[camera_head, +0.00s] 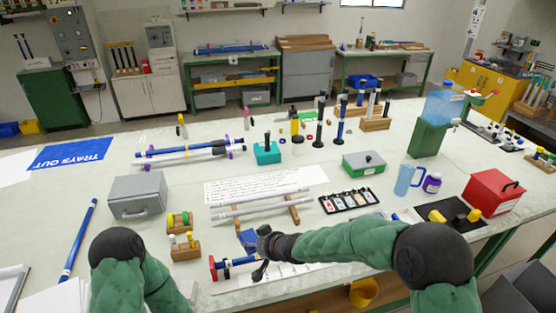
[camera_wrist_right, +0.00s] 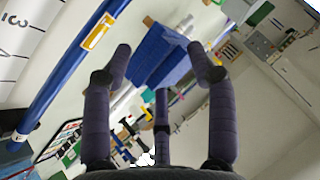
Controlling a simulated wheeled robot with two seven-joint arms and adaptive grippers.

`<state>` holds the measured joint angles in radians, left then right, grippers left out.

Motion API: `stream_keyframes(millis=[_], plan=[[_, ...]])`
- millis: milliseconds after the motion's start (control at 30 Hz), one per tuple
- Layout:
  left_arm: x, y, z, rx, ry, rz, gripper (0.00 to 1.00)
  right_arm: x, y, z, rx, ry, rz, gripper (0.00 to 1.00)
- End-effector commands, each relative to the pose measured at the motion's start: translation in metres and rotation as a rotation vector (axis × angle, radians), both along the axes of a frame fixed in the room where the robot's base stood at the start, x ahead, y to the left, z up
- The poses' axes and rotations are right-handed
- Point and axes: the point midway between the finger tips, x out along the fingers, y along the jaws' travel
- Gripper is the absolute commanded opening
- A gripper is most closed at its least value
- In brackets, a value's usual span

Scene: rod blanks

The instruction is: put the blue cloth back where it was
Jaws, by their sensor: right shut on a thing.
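The blue cloth (camera_head: 248,237) shows as a small folded patch just left of my right gripper (camera_head: 264,243), over the front middle of the bench. In the right wrist view the cloth (camera_wrist_right: 160,55) lies between the two fingertips of my right gripper (camera_wrist_right: 163,64), which is shut on it. Whether the cloth touches the bench is unclear. My left arm comes in at the lower left of the head view, but its gripper is not in view.
A blue rod on a stand (camera_head: 240,263) lies close in front of my right gripper. Pale rods on wooden supports (camera_head: 262,205) lie just behind. Small wooden racks (camera_head: 185,246) stand to the left, and a bottle tray (camera_head: 349,200) to the right.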

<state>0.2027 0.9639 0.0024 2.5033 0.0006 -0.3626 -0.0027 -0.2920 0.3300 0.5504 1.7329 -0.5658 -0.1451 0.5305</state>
Motion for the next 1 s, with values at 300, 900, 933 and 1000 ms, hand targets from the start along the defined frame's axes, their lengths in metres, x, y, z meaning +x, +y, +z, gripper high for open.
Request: stream_keyframes(millis=[300, 900, 933, 1000], plan=[[0.0, 0.0, 0.0, 0.0, 0.0, 0.0, 0.63, -0.006, -0.013, -0.005, 0.002, 0.001, -0.04, 0.26], [0.0, 0.0, 0.0, 0.0, 0.0, 0.0, 0.63, -0.078, -0.179, -0.057, -0.004, 0.004, -0.557, 0.26], [0.0, 0.0, 0.0, 0.0, 0.0, 0.0, 0.63, -0.083, -0.189, -0.06, -0.005, 0.002, -0.587, 0.26], [0.0, 0.0, 0.0, 0.0, 0.0, 0.0, 0.63, -0.095, -0.207, -0.065, -0.004, 0.004, -0.644, 0.26]])
